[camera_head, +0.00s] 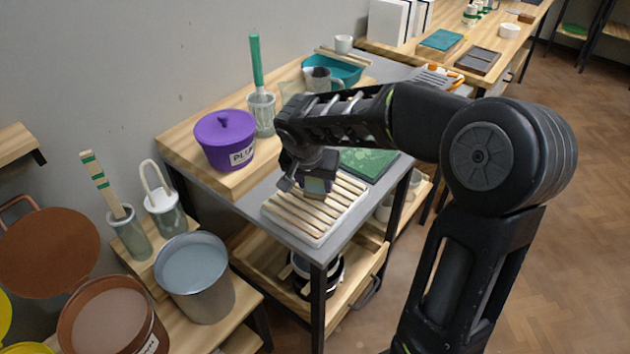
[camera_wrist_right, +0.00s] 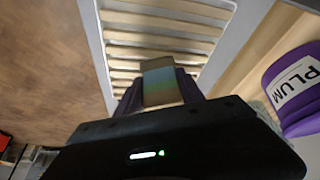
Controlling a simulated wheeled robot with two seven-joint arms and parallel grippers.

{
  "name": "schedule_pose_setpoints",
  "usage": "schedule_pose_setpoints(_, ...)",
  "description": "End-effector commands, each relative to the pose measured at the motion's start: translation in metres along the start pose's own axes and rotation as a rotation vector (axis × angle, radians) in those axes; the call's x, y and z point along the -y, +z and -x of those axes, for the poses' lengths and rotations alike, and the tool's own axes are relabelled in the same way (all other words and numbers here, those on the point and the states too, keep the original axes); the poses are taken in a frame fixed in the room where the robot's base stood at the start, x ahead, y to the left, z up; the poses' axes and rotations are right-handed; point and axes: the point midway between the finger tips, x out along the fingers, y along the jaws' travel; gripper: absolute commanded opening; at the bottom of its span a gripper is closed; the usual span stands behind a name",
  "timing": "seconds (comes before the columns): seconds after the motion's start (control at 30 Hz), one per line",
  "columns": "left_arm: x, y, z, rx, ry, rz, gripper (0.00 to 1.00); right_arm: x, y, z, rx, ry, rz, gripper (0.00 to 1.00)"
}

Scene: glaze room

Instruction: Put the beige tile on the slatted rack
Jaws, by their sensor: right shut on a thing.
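My right gripper (camera_head: 314,186) is over the slatted rack (camera_head: 290,216), a white frame with pale wooden slats on the grey table. In the right wrist view the gripper (camera_wrist_right: 160,92) is shut on a small flat tile (camera_wrist_right: 161,78), which looks beige at the top and greenish lower down. The tile stands on edge between the fingers, with the slats (camera_wrist_right: 165,29) behind it. I cannot tell whether its lower edge touches the slats. The gripper hides part of the rack in the head view. My left gripper is not in view.
A purple lidded pot (camera_head: 222,142) labelled PLUM stands on a wooden board left of the rack. A green slab (camera_head: 370,163) lies just behind the rack. A glass jar with a green-handled tool (camera_head: 262,112) and a teal basin (camera_head: 345,69) stand further back.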

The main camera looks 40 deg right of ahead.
Motion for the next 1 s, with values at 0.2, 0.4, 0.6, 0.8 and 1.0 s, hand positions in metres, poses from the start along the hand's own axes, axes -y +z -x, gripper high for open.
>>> schedule_pose_setpoints(0.2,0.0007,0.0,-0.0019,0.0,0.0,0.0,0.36,0.0002,0.0001,-0.0009,-0.001,0.0,0.0,0.0)
schedule_pose_setpoints(0.4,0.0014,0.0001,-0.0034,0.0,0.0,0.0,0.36,0.0001,0.0006,-0.0018,0.0,0.0,0.0,0.53)
schedule_pose_setpoints(0.6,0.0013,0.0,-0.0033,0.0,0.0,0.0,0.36,0.0001,0.0006,-0.0018,0.0,0.0,0.0,0.67)
schedule_pose_setpoints(0.8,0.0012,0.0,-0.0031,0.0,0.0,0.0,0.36,0.0001,0.0005,-0.0016,0.0,0.0,0.0,0.67)
schedule_pose_setpoints(1.0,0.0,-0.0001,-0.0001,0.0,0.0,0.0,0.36,0.0004,-0.0008,0.006,-0.002,-0.001,0.0,0.67)
